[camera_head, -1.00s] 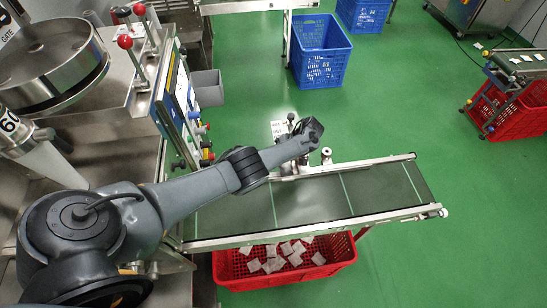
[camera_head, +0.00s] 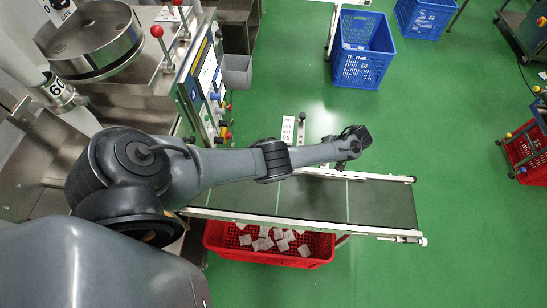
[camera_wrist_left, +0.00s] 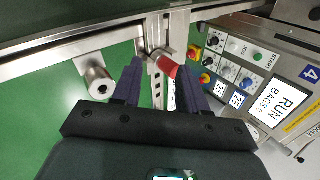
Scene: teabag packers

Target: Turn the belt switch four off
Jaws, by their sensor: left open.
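My left gripper (camera_wrist_left: 161,70) is open in the left wrist view, its two dark fingers apart. A red cylindrical handle with a metal end (camera_wrist_left: 167,65), possibly the belt switch, shows between the fingertips; I cannot tell whether they touch it. It sits beside a slotted metal bracket (camera_wrist_left: 157,88) on the belt's rail. In the head view my left gripper (camera_head: 354,140) is over the far rail of the conveyor belt (camera_head: 385,203), and it hides the handle. A control panel marked 4 (camera_wrist_left: 265,85) reads RUN. My right gripper is not in view.
A round metal knob (camera_wrist_left: 99,83) sticks out beside the rail. A red crate (camera_head: 222,240) with teabags stands under the belt's near side. A white label plate (camera_head: 287,130) stands behind the belt.

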